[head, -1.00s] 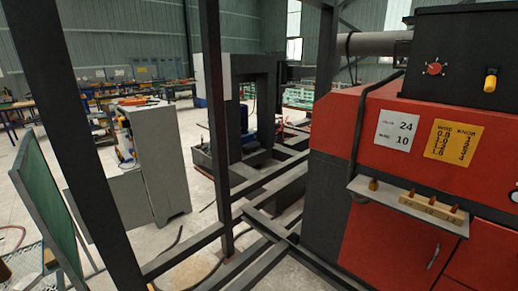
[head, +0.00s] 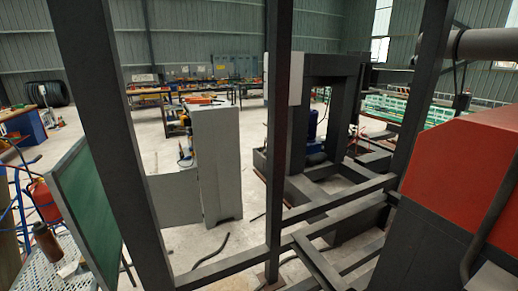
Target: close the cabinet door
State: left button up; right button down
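A tall grey cabinet (head: 217,165) stands on the floor left of centre, beyond the dark steel frame. A flat grey panel (head: 175,203) sticks out to the left from its lower side; it looks like a door standing open, but the frame post hides part of it and I cannot be sure. Some orange and yellow items show at the cabinet's upper left side. The inside of the cabinet is not clear from here. Neither of my grippers is in view.
Dark steel posts and beams (head: 277,140) stand between me and the cabinet. A red machine (head: 465,165) is close at the right. A green board (head: 86,212) and a red extinguisher (head: 43,200) are at the left. A cable lies on the floor.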

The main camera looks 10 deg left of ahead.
aim_at(176, 196)
jog(key=i+j+u, duration=0.1)
jog(key=i+u, duration=0.2)
jog(key=u, duration=0.15)
jog(key=i+u, duration=0.3)
jog(key=u, duration=0.15)
jog(key=i+j+u, duration=0.2)
jog(key=i, duration=0.15)
jog(key=i+j+u, duration=0.2)
jog(key=i, duration=0.15)
jog(key=i+j+z, duration=0.1)
jog(key=i, duration=0.2)
jog(key=z, duration=2.5)
jog(key=l, duration=0.1)
